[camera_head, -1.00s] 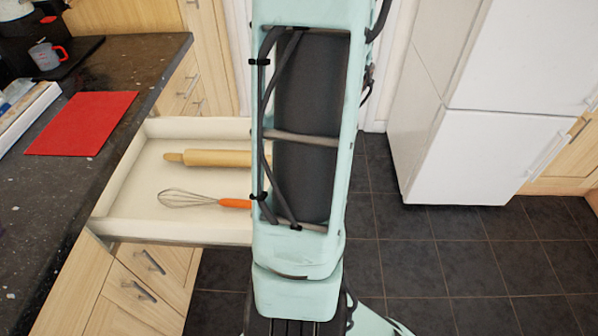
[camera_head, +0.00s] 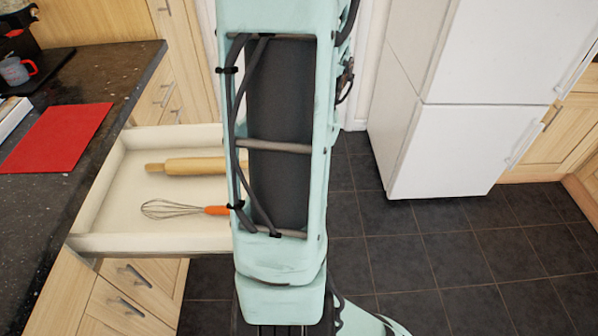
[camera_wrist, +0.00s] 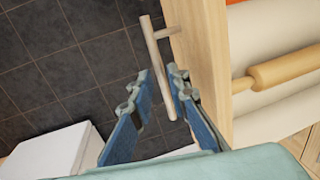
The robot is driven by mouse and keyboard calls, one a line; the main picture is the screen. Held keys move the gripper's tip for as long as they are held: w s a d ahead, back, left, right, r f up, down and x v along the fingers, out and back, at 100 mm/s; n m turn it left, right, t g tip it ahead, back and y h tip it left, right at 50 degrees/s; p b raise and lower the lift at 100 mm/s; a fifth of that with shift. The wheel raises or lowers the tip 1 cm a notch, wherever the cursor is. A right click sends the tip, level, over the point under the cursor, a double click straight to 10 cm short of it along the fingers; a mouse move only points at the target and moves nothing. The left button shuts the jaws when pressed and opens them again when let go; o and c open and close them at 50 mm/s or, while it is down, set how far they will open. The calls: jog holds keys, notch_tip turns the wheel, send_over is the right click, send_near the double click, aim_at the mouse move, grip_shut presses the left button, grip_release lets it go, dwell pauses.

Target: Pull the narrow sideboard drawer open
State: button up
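The drawer (camera_head: 100,190) stands pulled well out from under the dark countertop, with its cream interior showing. A wooden rolling pin (camera_head: 190,166) and a whisk with an orange handle (camera_head: 170,209) lie in it. My arm hides its front end in the head view. In the wrist view, the wooden drawer front (camera_wrist: 207,55) carries a bar handle (camera_wrist: 153,55). My gripper (camera_wrist: 158,78) has its two fingers on either side of this bar, with small gaps visible, so it looks open. The fingers hide part of the bar's surroundings.
The countertop (camera_head: 95,75) runs along the left, with a red mat (camera_head: 58,137) on it. Closed drawers with handles (camera_head: 135,277) are below. A white fridge (camera_head: 450,150) stands at the right. Dark tiled floor (camera_head: 420,260) is clear between.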

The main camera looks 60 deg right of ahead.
notch_tip(320, 180, up, 11)
jog(key=s+d, duration=0.1)
jog(key=shift+s, duration=0.4)
jog(key=shift+d+f, duration=0.1)
